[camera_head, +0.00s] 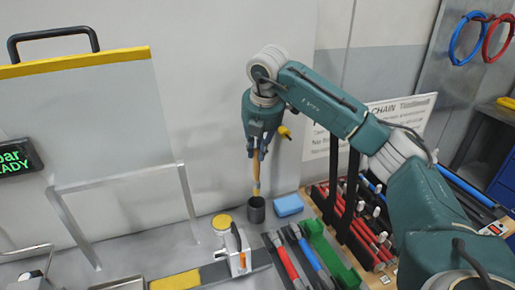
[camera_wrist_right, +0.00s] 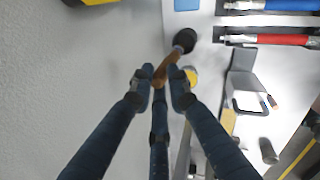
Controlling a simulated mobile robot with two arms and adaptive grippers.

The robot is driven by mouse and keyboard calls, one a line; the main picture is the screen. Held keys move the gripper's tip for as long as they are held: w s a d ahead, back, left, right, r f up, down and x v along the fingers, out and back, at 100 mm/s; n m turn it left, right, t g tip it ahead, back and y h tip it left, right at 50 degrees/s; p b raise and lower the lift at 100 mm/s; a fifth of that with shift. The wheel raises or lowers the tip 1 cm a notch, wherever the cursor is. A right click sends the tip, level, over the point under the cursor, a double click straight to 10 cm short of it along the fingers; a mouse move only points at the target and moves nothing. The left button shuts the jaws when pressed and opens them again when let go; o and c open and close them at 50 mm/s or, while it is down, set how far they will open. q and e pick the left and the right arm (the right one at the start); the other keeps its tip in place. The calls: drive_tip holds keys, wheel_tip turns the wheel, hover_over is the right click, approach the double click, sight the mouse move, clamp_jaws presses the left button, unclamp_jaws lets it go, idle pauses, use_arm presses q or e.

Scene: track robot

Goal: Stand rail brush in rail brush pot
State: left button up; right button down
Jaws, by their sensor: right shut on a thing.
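The rail brush (camera_head: 256,172) has a tan wooden handle and hangs nearly upright from my right gripper (camera_head: 258,150). The gripper is shut on its upper part. The rail brush pot (camera_head: 256,213) is a small dark grey cup on the bench, right below the brush. The brush's lower end is at the pot's mouth; how far inside it is, I cannot tell. In the right wrist view the brush handle (camera_wrist_right: 166,70) runs from between the fingertips (camera_wrist_right: 162,76) towards the dark pot (camera_wrist_right: 186,40). My left gripper is in neither view.
A blue block (camera_head: 288,205) stands close to the pot's right. A yellow-lidded can (camera_head: 222,222) is to its left. Red- and blue-handled tools (camera_head: 286,262) and a green channel (camera_head: 330,258) lie in front. A wall rises behind.

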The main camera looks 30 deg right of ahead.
sight(258, 171)
drive_tip(key=shift+f+b, duration=0.9)
drive_tip(key=shift+f, duration=0.55)
use_arm(q)
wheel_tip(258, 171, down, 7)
drive_tip(key=b, duration=0.4)
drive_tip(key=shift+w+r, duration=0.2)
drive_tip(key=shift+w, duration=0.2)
use_arm(e)
drive_tip(key=shift+f, duration=3.1)
drive_tip(key=c, duration=1.6)
unclamp_jaws()
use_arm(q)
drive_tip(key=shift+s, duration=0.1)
use_arm(e)
drive_tip(key=shift+r, duration=0.15)
drive_tip(key=v, duration=1.1)
drive_tip(key=shift+s+r, duration=0.15)
drive_tip(key=shift+r, duration=0.2)
